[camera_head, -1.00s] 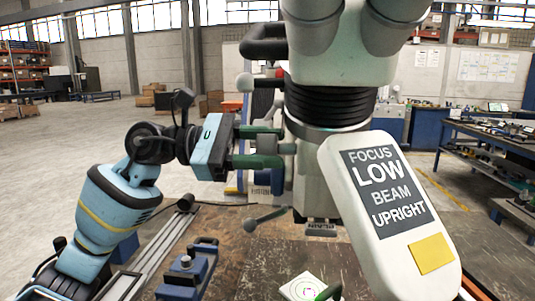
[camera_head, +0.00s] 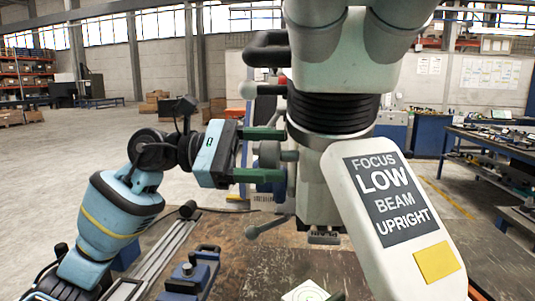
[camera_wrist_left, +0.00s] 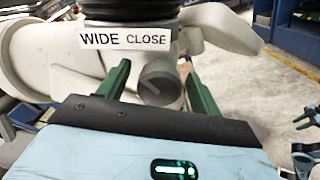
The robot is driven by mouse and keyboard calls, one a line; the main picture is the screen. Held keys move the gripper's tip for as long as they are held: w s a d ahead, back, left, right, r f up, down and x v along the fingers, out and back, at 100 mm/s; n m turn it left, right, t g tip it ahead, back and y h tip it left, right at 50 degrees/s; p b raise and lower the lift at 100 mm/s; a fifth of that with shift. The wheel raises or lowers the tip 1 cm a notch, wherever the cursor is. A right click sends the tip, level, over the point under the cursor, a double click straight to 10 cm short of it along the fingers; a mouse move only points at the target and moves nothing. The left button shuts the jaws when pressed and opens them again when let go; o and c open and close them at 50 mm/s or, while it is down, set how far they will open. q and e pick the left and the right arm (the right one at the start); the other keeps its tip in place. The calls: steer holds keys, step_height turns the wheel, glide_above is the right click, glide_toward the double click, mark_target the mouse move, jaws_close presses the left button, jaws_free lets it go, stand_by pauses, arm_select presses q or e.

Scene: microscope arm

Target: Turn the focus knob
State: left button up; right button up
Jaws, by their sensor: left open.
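The large pale microscope arm (camera_head: 318,185) stands in front of me. Its grey round focus knob (camera_head: 268,153) projects from the left side of the column. My left gripper (camera_head: 280,154) is open, with one green finger above the knob and one below it. In the left wrist view, the knob (camera_wrist_left: 160,83) has a pointer mark and sits between the two spread fingers (camera_wrist_left: 157,75), with gaps beside it. A "WIDE CLOSE" label (camera_wrist_left: 125,39) is above it. A panel (camera_head: 385,195) reads "FOCUS LOW BEAM UPRIGHT". Only a small tip, possibly of my right gripper, shows at the bottom edge.
A thin lever with a ball end (camera_head: 251,232) sticks out below the knob. A dark handle (camera_head: 265,48) juts out above. A blue fixture (camera_head: 192,275) and a white plate (camera_head: 305,292) are on the brown worktable (camera_head: 255,268). A loaded bench (camera_head: 500,145) stands at right.

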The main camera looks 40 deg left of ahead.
arm_select(q)
steer(key=shift+s+a+f, duration=0.1)
steer(key=shift+s+a, duration=0.1)
steer(key=shift+a, duration=0.3)
steer(key=b+v, duration=0.2)
steer(key=v, duration=0.4)
steer(key=shift+s+a+b, duration=0.25)
steer(key=shift+a+b, duration=0.05)
